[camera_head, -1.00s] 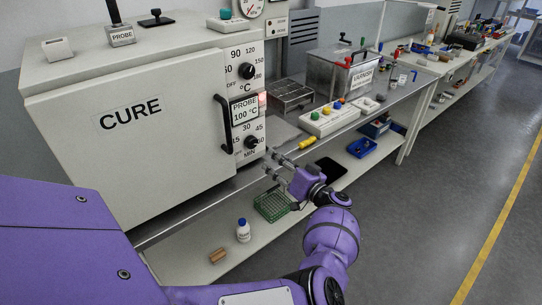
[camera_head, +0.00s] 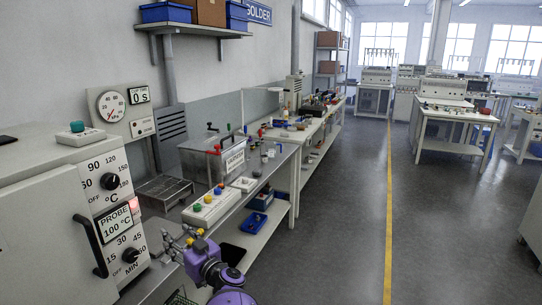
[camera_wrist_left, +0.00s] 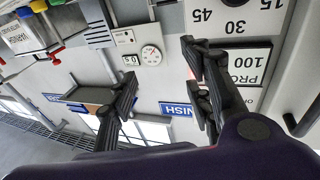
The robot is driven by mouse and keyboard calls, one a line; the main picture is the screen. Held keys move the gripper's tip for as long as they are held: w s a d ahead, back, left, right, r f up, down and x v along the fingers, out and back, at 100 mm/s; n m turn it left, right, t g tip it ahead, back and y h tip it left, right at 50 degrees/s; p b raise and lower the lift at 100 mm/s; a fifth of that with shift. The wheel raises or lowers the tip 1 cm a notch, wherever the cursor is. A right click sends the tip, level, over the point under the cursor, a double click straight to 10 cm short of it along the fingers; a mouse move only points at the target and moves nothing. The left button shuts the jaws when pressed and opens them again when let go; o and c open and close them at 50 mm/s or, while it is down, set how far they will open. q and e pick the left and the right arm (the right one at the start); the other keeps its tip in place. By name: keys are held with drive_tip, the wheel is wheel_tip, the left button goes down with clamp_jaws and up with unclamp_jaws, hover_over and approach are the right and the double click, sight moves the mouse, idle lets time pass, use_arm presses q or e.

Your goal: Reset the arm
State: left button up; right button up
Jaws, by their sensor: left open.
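My left arm's purple wrist shows at the bottom of the head view. Its gripper (camera_head: 176,240) points up and to the left, in front of the bench edge beside the cure oven (camera_head: 50,225). In the left wrist view the dark fingers of the left gripper (camera_wrist_left: 160,72) stand wide apart with nothing between them. The wrist picture is upside down, with the oven's dials and probe display (camera_wrist_left: 245,65) at the right. My right gripper is in neither view.
A button box (camera_head: 211,206) and a metal varnish tank (camera_head: 210,160) stand on the bench past the gripper. A blue bin (camera_head: 257,224) sits on the lower shelf.

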use_arm(q)
drive_tip(key=s+d+f+m+t+h, duration=0.1)
drive_tip(key=s+d+f+m+h, duration=0.25)
drive_tip(key=s+f+h, duration=0.5)
drive_tip(key=s+d+f+m+h, duration=0.3)
drive_tip(key=s+f+m+h, duration=0.2)
drive_tip(key=s+f, duration=0.6)
drive_tip(key=s+d+f+g, duration=0.1)
drive_tip(key=s+f, duration=0.2)
drive_tip(key=s, duration=0.7)
drive_tip(key=s+d+f+m+g+h, duration=0.1)
drive_tip(key=s+f+g, duration=0.1)
drive_tip(key=s, duration=0.8)
drive_tip(key=s+d+f+m+g, duration=0.1)
drive_tip(key=s+f, duration=0.4)
drive_tip(key=s, duration=0.5)
drive_tip(key=shift+s+d+g, duration=0.25)
drive_tip(key=shift+s+g, duration=0.15)
drive_tip(key=shift+g, duration=0.1)
drive_tip(key=shift+f, duration=0.1)
